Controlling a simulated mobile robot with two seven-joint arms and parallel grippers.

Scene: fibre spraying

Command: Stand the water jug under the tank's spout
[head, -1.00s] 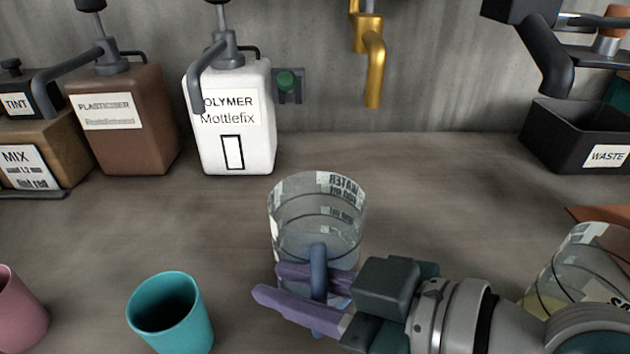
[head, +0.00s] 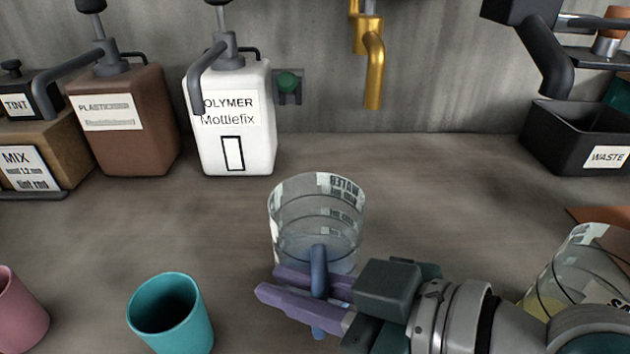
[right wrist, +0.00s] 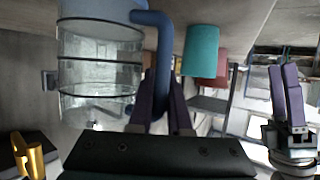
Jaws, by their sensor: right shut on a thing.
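The water jug (head: 316,215) is clear, with dark rings and a "WATER" label whose lettering shows through the wall. It looks upright, in front of the gold spout (head: 374,75) and a little to its left, not beneath it. My right gripper (head: 300,292) is shut on the jug's blue handle (head: 319,272). The jug also shows in the right wrist view (right wrist: 100,75), with the spout (right wrist: 28,155) at lower left. I cannot tell whether the jug touches the counter. My left gripper (right wrist: 285,92) shows only in the right wrist view, away from the jug.
A teal cup (head: 172,312) and a pink cup (head: 18,312) stand at front left. A white polymer container (head: 235,118) and a brown plasticiser container (head: 125,118) stand behind. A black waste bin (head: 575,140) is at back right; another clear vessel (head: 585,265) is at right. Counter below the spout is clear.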

